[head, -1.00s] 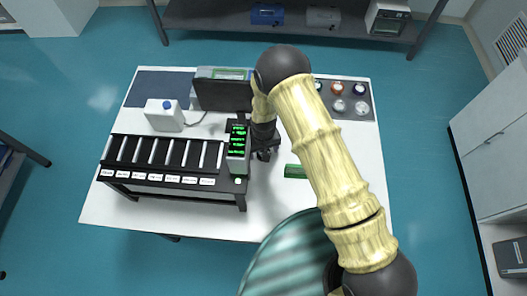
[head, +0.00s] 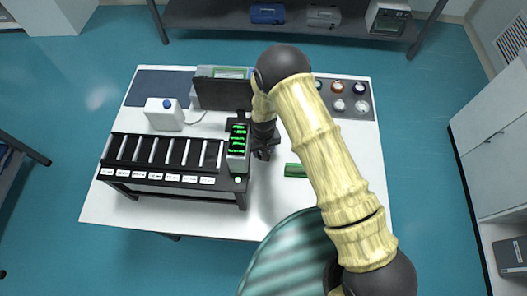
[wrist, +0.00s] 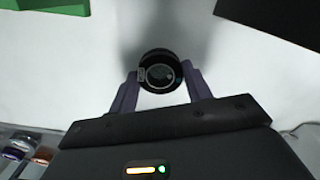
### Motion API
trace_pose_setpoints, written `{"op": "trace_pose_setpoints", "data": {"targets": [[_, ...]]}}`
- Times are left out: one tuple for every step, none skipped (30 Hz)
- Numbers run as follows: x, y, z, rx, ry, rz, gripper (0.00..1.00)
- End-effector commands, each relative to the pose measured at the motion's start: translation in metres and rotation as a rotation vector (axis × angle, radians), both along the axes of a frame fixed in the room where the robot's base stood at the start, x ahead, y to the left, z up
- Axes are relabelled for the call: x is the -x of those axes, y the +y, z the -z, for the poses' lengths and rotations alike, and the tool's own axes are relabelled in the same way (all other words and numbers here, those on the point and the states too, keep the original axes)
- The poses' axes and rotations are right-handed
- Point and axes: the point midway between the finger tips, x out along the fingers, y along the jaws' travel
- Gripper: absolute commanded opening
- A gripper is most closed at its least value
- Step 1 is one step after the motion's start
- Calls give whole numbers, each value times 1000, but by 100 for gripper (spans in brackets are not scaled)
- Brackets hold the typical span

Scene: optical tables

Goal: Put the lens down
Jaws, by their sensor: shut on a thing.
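The lens (wrist: 160,73) is a small dark round piece with a glassy centre, seen nearly end-on in the wrist view. My gripper (wrist: 158,84) is shut on it, one purple finger at each side. In the head view my gripper (head: 262,152) is low over the white table (head: 265,205), just right of the rack's green-lit unit. The lens is hard to make out there. A soft shadow lies on the white surface by the lens in the wrist view. I cannot tell whether the lens touches the table.
A black slotted rack (head: 165,180) with a green-lit unit (head: 238,147) stands left of my gripper. A green block (head: 295,170) lies to the right.

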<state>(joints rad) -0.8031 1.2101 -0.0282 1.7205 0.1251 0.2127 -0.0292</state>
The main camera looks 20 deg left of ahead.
Motion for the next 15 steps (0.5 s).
{"op": "trace_pose_setpoints", "data": {"targets": [[0,0,0,0,0,0,22],[0,0,0,0,0,0,22],[0,0,-1,-1,-1,0,22],[0,0,-2,-1,-1,0,22],[0,0,-3,-1,-1,0,22],[-1,1,-5,-1,-1,0,22],[-1,1,-7,-1,-2,0,22],[-1,1,-9,-1,-2,0,22],[-1,1,-13,-1,-2,0,22],[-1,1,-16,-1,-2,0,22],[-1,1,-19,-2,-2,0,22],[-1,1,-24,-3,-3,0,22],[-1,1,-29,-3,-3,0,22],[-1,1,-33,-3,-3,0,22],[-1,1,-40,-4,-3,0,22]]}}
